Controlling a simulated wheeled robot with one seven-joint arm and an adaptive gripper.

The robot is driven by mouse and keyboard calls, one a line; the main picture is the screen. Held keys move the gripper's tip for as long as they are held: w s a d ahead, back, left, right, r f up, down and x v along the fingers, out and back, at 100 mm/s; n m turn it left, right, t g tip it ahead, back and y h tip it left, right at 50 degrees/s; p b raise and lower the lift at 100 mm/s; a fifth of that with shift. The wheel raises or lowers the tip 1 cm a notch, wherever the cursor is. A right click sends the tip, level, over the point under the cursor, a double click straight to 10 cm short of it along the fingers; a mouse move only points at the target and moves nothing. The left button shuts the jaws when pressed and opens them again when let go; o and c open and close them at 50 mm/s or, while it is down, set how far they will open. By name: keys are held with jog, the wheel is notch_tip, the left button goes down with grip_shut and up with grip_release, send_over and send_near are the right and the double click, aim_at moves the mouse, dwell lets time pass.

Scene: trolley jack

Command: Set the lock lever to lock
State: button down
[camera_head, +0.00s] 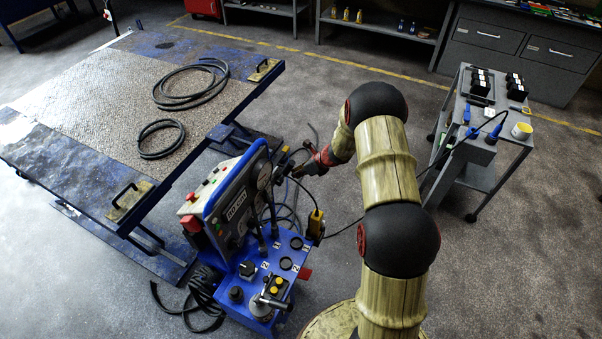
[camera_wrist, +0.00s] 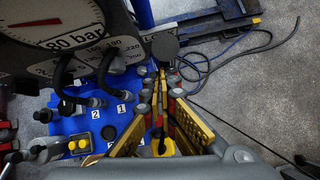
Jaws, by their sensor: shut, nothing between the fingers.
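The blue hydraulic unit (camera_head: 262,262) stands left of my arm, with an upright control panel (camera_head: 232,205) and a round gauge. In the wrist view the gauge (camera_wrist: 50,25) fills the upper left, and the blue top (camera_wrist: 85,125) carries numbered ports. A dark round knob (camera_wrist: 165,46) on a grey bracket sits beside the gauge, just beyond my fingertips; it may be the lock lever, but its setting cannot be read. My gripper (camera_head: 300,170) is at the panel's right side, shut and empty. Its closed fingers (camera_wrist: 160,78) point at the knob; contact cannot be told.
A blue lift table (camera_head: 105,100) with coiled hoses stands at the left. A yellow pendant (camera_head: 316,222) hangs at the unit's right side. A grey trolley (camera_head: 480,150) stands at the right, with a cable running towards the unit. Floor between is mostly clear.

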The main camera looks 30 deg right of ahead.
jog(key=shift+w+a+r, duration=0.25)
jog(key=shift+w+r, duration=0.1)
dwell(0.3)
jog(key=shift+r+p, duration=0.2)
jog(key=shift+p, duration=0.1)
jog(key=p+v, duration=0.5)
jog(key=v, duration=0.4)
jog(key=shift+r, duration=0.25)
jog(key=shift+s, duration=0.1)
